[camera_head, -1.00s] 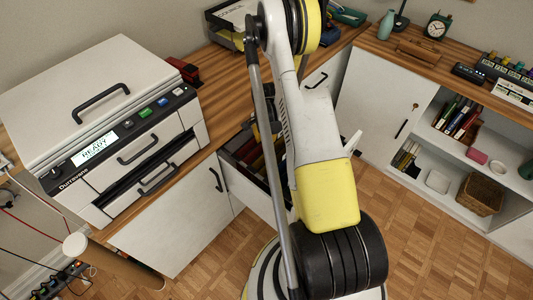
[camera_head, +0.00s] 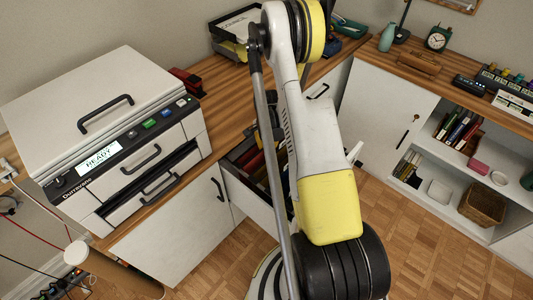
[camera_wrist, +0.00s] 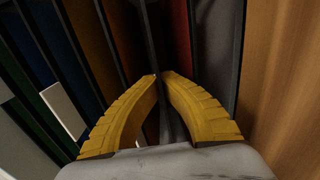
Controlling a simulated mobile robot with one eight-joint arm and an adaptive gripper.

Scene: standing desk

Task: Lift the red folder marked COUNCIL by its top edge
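Folders stand upright in the open drawer (camera_head: 262,196), partly hidden behind my arm. A red folder (camera_head: 256,161) shows there, and a red folder face (camera_wrist: 180,32) is just right of centre in the wrist view. No COUNCIL marking can be read on it. My gripper (camera_wrist: 161,74) has two yellow fingers curved inward, their tips almost together among the folders. The red face lies just beyond the right fingertip. A thin dark grey strip runs down between the fingers; I cannot tell whether they pinch anything.
A printer (camera_head: 110,125) and a black paper tray (camera_head: 228,48) stand on the desk.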

